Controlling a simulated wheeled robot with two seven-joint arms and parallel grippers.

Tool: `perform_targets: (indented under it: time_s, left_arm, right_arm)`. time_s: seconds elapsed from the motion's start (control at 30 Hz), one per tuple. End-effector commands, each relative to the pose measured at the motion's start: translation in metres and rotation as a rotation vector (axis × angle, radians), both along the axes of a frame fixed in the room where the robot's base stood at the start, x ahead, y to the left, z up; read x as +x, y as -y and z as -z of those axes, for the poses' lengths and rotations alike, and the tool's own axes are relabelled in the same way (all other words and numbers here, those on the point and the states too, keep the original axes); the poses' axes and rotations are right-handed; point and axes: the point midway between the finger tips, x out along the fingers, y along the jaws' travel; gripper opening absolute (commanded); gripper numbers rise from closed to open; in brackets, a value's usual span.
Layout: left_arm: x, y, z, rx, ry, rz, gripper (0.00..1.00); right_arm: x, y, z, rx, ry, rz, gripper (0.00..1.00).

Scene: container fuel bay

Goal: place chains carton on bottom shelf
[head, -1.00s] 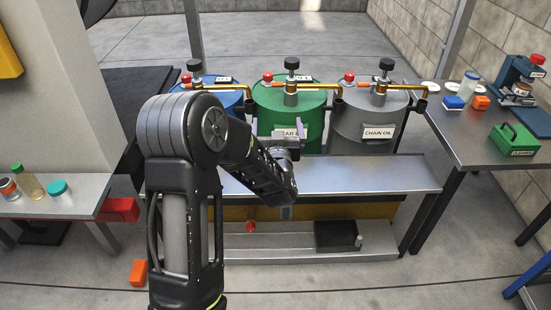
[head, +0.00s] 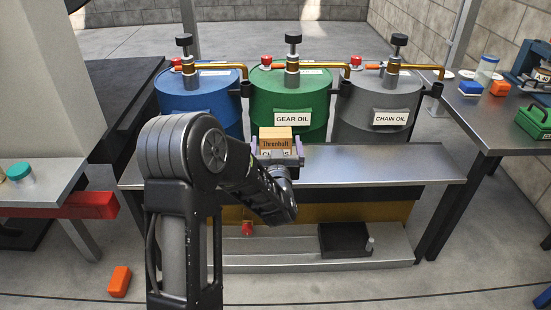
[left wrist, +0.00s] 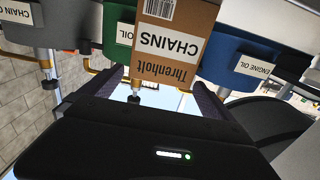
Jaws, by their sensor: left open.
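The brown chains carton (head: 276,138) is upright at my left gripper, just behind the bench top's edge or over it; I cannot tell whether it rests on the top. My left gripper (head: 278,150) is open, its fingers on either side of the carton. The left wrist view shows the carton (left wrist: 178,42) upside down, with its CHAINS label, ahead of the gripper (left wrist: 155,92). The bottom shelf (head: 285,259) is the low grey board under the bench. My arm hides part of its left side. My right gripper is out of view.
The bench top (head: 385,167) is bare to the right of the carton. Blue, green (head: 262,100) and grey (head: 370,110) drums stand behind it. A black tray (head: 345,240) and a red object (head: 247,229) are on the bottom shelf, with bare room between them.

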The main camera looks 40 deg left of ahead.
Motion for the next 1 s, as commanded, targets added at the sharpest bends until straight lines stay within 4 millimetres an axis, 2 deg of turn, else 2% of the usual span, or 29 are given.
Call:
perform_targets:
  time_s: [0.3,0.6,1.0]
  left_arm:
    - [0.001,0.000,-0.001,0.000,0.000,0.000,1.00]
    - [0.020,-0.015,0.000,0.001,0.001,0.000,1.00]
    - [0.027,-0.021,0.002,0.001,0.001,-0.001,1.00]
  right_arm:
    - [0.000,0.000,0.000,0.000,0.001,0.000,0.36]
    - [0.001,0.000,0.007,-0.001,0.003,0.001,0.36]
    - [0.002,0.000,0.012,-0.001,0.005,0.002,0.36]
